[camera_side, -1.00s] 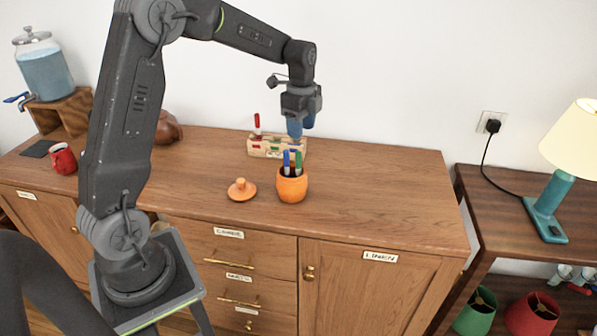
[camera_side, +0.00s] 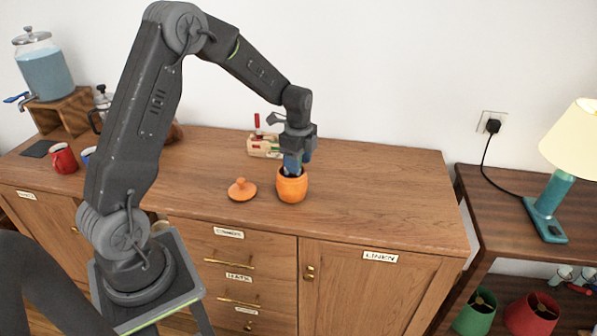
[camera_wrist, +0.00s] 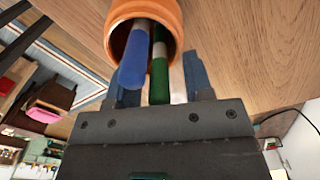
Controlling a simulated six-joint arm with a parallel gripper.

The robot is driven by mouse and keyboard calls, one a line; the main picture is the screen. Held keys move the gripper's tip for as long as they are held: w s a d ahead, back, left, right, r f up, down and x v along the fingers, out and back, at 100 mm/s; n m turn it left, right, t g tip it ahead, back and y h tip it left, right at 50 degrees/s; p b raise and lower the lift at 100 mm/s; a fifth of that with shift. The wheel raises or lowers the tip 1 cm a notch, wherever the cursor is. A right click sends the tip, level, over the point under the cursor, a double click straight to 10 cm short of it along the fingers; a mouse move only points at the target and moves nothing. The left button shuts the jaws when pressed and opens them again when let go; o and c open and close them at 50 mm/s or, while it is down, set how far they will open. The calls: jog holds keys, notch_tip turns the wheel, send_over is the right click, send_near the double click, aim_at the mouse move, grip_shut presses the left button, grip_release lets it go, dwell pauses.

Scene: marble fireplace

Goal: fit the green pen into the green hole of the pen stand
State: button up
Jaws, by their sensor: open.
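The green pen (camera_wrist: 160,75) stands in an orange pot (camera_side: 292,188) together with a blue pen (camera_wrist: 134,58). My gripper (camera_side: 294,163) is low over the pot's mouth, and its jaws are open. In the wrist view, my gripper's blue fingers (camera_wrist: 160,82) are on either side of the pens, with the green pen between them. The blue pen lies near the left finger; I cannot tell if they touch. The wooden pen stand (camera_side: 262,150) is behind the pot, partly hidden by my gripper. A red pen (camera_side: 257,121) stands up from it. Its green hole is not clearly visible.
An orange lid (camera_side: 241,189) lies left of the pot. A red mug (camera_side: 64,158) and a glass dispenser (camera_side: 44,68) are at the far left. A lamp (camera_side: 556,180) stands on the right side table. The cabinet top (camera_side: 385,195) right of the pot is clear.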

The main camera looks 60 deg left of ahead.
grip_shut()
dwell(0.3)
jog(key=shift+r, duration=0.15)
notch_tip(320, 180, up, 17)
send_over(277, 146)
jog(key=w+a, duration=0.2)
notch_tip(277, 146, down, 8)
jog(key=f, duration=0.1)
notch_tip(277, 146, down, 8)
jog(key=shift+s+a+r, duration=0.2)
jog(key=shift+a, duration=0.15)
